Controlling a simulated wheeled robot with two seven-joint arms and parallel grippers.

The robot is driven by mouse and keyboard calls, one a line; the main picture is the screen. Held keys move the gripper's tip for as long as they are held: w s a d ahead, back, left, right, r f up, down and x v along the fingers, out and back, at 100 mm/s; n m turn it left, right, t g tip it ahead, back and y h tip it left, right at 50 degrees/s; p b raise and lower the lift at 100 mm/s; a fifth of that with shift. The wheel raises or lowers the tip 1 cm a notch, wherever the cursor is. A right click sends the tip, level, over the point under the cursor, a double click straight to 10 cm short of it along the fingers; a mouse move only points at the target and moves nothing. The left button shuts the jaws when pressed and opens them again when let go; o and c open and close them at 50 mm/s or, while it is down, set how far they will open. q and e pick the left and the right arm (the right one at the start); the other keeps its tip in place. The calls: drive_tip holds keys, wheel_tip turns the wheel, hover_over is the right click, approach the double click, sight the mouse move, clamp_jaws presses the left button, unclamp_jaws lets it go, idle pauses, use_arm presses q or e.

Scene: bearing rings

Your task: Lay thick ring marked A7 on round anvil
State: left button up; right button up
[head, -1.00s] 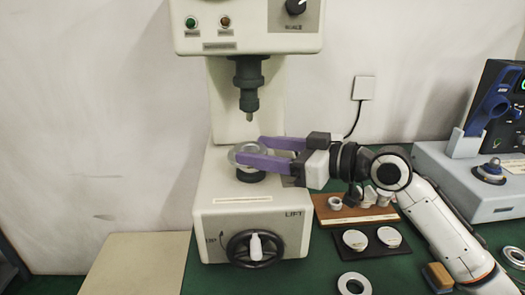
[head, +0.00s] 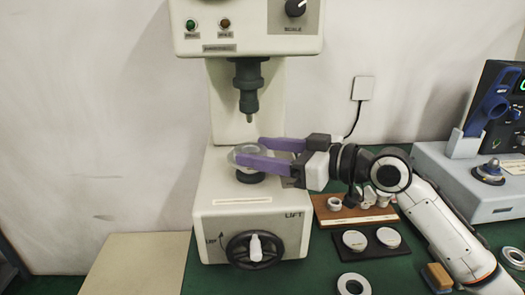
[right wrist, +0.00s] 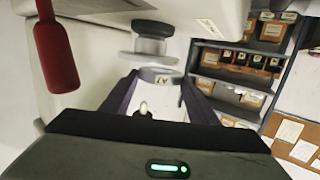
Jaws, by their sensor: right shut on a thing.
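The thick ring (head: 233,155) is pale metal and sits between the purple fingers of my right gripper (head: 250,152), which is shut on it. In the right wrist view the ring (right wrist: 147,75) shows between the fingertips, with a label that reads like A7. The round anvil (head: 250,177) is dark and stands on the machine's base, just below the ring. The ring looks level over the anvil; whether they touch I cannot tell. My left gripper is not in view.
The machine's dark spindle (head: 247,90) hangs above the ring, with a clear gap. A handwheel (head: 240,249) is on the base front. Right of the base are a wooden rack (head: 345,216), a black tray (head: 370,251) with two discs and a loose ring (head: 343,286).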

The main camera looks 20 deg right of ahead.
use_arm(q)
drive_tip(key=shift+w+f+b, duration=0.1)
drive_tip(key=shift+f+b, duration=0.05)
drive_tip(key=shift+b, duration=0.15)
use_arm(e)
drive_tip(key=shift+f, duration=0.4)
drive_tip(key=o, duration=1.4)
drive_tip(key=shift+f, duration=0.15)
drive_tip(key=b+v, duration=0.2)
drive_tip(key=v, duration=0.7)
drive_tip(key=shift+f, duration=0.1)
drive_tip(key=shift+s+d+r, duration=0.2)
drive_tip(key=shift+s+d, duration=0.15)
drive_tip(key=shift+s, duration=0.05)
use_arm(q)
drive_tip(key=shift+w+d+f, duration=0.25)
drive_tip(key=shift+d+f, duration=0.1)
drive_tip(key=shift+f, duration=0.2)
use_arm(e)
drive_tip(key=shift+s+r, duration=0.1)
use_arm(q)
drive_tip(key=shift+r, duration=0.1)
use_arm(e)
drive_tip(key=shift+r, duration=0.1)
